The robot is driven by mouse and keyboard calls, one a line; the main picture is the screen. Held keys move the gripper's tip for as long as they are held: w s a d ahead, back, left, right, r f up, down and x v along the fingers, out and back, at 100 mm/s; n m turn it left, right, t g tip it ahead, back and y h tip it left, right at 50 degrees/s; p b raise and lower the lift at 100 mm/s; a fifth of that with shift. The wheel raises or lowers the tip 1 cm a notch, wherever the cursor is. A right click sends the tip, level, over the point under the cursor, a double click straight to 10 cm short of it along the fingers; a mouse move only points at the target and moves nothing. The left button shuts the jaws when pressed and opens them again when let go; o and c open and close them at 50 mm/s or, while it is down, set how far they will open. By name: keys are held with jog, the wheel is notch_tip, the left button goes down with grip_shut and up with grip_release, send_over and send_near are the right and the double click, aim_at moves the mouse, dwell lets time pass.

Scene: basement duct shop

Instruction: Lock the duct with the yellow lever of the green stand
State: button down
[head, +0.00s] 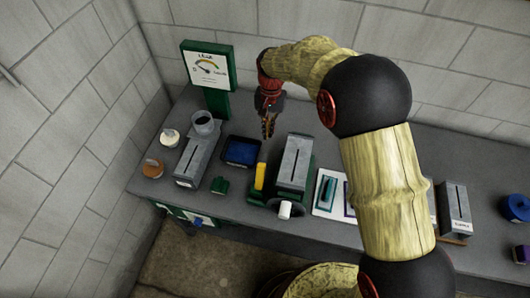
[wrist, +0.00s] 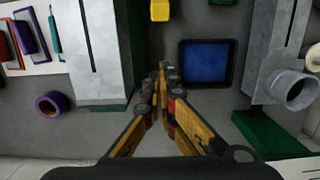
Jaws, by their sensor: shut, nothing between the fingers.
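The yellow lever (head: 260,176) stands upright on the left side of the green stand (head: 262,195), near the bench's front. A grey slotted metal duct (head: 297,160) sits on this stand, to the right of the lever. In the wrist view the lever (wrist: 160,10) shows at the top edge, and the duct (wrist: 92,60) fills the upper left. My gripper (head: 268,134) points down behind the lever, apart from it. Its fingers (wrist: 165,75) are together and empty. The lower part of the stand is partly hidden by the duct.
A blue tray (head: 241,152) lies left of the stand. Another grey duct (head: 193,160) with a round collar stands farther left. A green gauge post (head: 218,105) rises behind it. A white cylinder (head: 285,210) is at the front. A white outline board (head: 328,190) lies to the right.

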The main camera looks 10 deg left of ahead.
jog(key=s+f+p, duration=0.1)
jog(key=s+f, duration=0.3)
jog(key=f, duration=0.4)
jog(key=shift+s+a, duration=0.15)
jog(key=shift+s, duration=0.15)
dwell(0.5)
